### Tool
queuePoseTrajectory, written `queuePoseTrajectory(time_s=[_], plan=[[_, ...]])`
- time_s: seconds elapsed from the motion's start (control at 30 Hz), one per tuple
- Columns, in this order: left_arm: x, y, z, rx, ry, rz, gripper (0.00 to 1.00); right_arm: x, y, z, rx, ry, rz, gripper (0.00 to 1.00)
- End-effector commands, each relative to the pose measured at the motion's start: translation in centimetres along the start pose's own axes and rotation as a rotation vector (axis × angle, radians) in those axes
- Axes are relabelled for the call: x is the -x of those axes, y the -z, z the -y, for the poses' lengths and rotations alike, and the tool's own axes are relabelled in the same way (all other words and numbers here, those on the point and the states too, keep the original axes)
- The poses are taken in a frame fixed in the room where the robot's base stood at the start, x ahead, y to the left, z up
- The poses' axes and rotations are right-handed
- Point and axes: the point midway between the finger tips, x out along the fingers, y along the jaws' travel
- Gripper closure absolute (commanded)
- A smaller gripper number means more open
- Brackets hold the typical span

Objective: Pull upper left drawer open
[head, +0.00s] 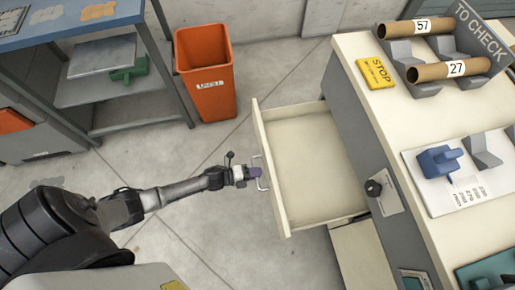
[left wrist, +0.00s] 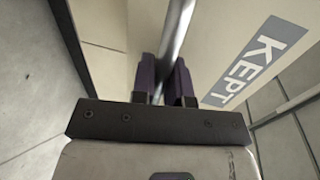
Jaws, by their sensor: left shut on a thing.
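The upper left drawer (head: 309,172) is pulled well out of the grey and cream cabinet (head: 355,120), and its inside looks empty. Its front carries a metal bar handle (head: 263,183). My left gripper (head: 254,172) is at that handle. In the left wrist view, its purple fingers (left wrist: 164,80) are shut on the handle bar (left wrist: 178,35), and a KEPT label (left wrist: 257,60) shows on the drawer front. My right gripper is not in view.
An orange bin (head: 207,80) stands behind the drawer. A grey shelf unit (head: 130,105) is at the left. The floor (head: 200,225) left of the drawer is clear.

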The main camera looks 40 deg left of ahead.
Motion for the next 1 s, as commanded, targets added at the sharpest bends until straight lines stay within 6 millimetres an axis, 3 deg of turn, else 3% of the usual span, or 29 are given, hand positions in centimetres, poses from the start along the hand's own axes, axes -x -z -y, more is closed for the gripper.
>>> queuePoseTrajectory(time_s=[0.53,0.57,0.8,1.0], plan=[[0.3,0.35,-0.03,-0.004,0.002,-0.02,1.0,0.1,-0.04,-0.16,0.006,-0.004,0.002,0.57],[0.3,0.35,-0.03,-0.004,0.002,-0.019,0.84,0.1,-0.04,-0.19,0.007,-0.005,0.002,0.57],[0.3,0.33,-0.05,-0.004,0.001,-0.018,0.61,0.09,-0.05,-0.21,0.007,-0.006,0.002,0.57],[0.32,0.32,-0.06,-0.004,0.0,-0.018,0.61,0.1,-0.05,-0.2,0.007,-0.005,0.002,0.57]])
